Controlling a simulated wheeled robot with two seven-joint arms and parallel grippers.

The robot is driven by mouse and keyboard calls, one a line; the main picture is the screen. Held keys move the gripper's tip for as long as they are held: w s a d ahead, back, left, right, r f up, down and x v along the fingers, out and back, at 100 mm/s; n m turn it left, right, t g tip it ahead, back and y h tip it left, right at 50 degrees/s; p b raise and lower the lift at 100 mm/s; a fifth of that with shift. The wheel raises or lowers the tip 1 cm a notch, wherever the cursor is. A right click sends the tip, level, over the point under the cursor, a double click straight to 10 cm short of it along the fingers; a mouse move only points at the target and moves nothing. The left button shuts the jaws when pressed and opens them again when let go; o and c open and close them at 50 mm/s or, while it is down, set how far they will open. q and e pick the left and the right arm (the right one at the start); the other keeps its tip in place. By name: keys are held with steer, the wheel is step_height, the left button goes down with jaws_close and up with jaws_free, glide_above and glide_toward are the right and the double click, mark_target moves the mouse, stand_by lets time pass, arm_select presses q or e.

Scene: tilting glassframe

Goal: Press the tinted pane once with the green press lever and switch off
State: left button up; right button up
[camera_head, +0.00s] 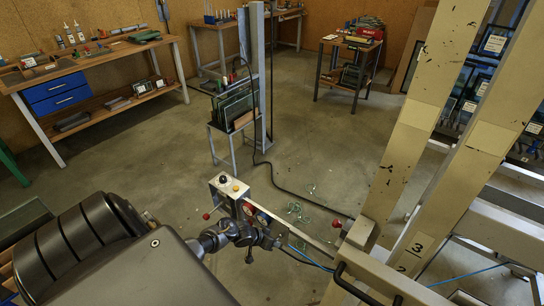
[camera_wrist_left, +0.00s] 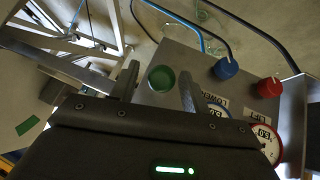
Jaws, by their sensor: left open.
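In the left wrist view, my left gripper (camera_wrist_left: 159,72) is open, one finger on either side of a round green knob (camera_wrist_left: 161,78), seen end-on. Contact cannot be told. The green knob is on a grey control panel (camera_wrist_left: 190,62), with a blue knob (camera_wrist_left: 226,68) and a red knob (camera_wrist_left: 269,87) to its right. My right gripper is not visible.
The beige tilting frame (camera_head: 403,140) stands at the right, with dark glass panes (camera_head: 467,95) racked behind it. Gauges (camera_wrist_left: 266,140) sit low on the panel. A black hose (camera_head: 300,200) crosses the floor. A workbench (camera_head: 95,62) stands at the left; mid-floor is mostly open.

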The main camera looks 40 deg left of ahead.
arm_select(q)
steer(key=shift+s+a+r, duration=0.1)
steer(key=shift+s+r, duration=0.25)
steer(key=shift+r, duration=0.05)
steer(key=p+v, duration=0.1)
steer(key=v, duration=0.8)
steer(key=shift+s+r+p, duration=0.15)
steer(key=shift+r+p, duration=0.2)
steer(key=shift+p, duration=0.05)
steer(key=s+f+m+g+y+b, duration=0.1)
steer(key=s+f+m+g+y, duration=0.2)
steer(key=s+f, duration=1.45)
steer(key=s+d+f+g+b, duration=0.1)
steer(key=s+d+f, duration=0.5)
steer(key=s, duration=0.3)
steer(key=s+d+f+g+b, duration=0.1)
steer(key=s+d+f+g, duration=0.1)
steer(key=s+d+f, duration=0.4)
steer(key=s+d, duration=0.3)
steer(key=shift+d+g, duration=0.2)
steer(key=shift+g, duration=0.1)
